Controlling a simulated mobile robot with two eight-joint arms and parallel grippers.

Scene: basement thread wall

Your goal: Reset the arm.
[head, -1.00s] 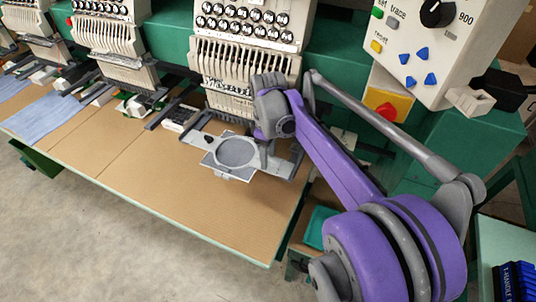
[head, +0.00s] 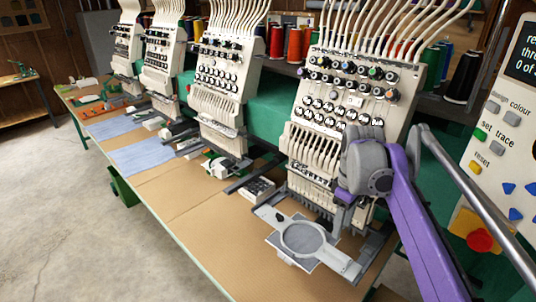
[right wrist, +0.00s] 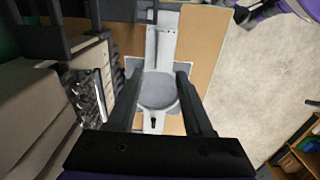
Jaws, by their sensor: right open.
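My right arm comes in from the right in the head view, its purple and grey wrist beside the nearest embroidery head (head: 335,150). My right gripper (right wrist: 159,76) shows in the right wrist view with its two dark fingers apart and nothing between them. They point over the grey round hoop (right wrist: 158,92) on its flat bracket. The same hoop (head: 302,238) lies below the needles in the head view, to the left of the arm. The fingertips are largely hidden behind the wrist there. My left gripper is in neither view.
The control panel (head: 505,130) with a red knob stands close to my right arm. More embroidery heads recede to the left along the tan table (head: 195,215), with blue cloths (head: 140,157) on it. Thread cones stand behind. The concrete floor (head: 60,220) at left is clear.

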